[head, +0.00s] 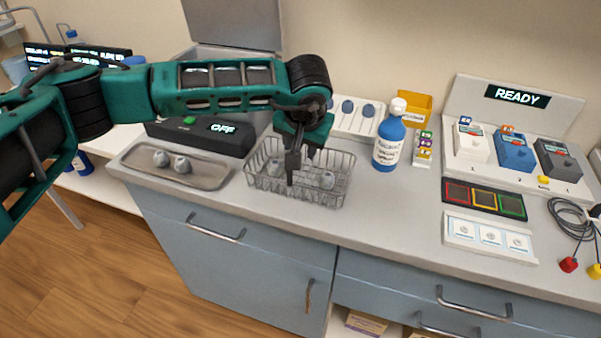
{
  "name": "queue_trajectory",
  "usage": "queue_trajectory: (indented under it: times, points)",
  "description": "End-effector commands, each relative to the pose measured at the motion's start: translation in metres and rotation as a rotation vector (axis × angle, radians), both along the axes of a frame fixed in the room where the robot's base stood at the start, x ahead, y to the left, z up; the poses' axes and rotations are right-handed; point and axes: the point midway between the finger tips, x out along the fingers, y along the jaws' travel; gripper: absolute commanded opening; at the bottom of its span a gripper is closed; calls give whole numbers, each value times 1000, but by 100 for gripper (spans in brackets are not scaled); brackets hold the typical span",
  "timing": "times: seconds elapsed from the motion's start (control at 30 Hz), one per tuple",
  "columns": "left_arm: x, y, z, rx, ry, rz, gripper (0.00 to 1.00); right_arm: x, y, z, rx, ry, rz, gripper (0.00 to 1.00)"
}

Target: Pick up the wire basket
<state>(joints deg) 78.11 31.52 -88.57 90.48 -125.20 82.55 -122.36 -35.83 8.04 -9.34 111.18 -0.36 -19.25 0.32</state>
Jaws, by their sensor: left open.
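The wire basket (322,199) stands on the grey counter, left of centre in the head view. It is a grey open-topped wire frame with a few small grey pieces inside. My left arm comes in from the left, and my left gripper (292,172) points down over the basket. Its dark fingers overlap the basket's interior in the picture, and it is open with nothing between the fingers. I cannot tell whether a finger touches the wires. The gripper hides part of the basket's back and middle. My right gripper is not in view.
A metal tray (208,181) with small grey pieces sits left of the basket. A black box reading OFF (222,128) stands behind. A blue bottle (389,142) and a white rack (343,126) stand to the right and behind. The counter's front edge is close to the basket.

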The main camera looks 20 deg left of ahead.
Motion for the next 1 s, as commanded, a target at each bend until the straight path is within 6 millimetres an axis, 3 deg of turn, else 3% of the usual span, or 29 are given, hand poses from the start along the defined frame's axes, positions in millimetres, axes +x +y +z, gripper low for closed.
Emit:
queue_trajectory:
  times: [0.53, 0.93, 1.0]
  points:
    - [0, 0, -3, 0, 0, 0, 40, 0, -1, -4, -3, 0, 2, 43]
    - [0, 0, -3, 0, 0, 0, 2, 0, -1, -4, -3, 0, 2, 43]
    - [0, 0, -3, 0, 0, 0, 0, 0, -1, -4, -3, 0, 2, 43]
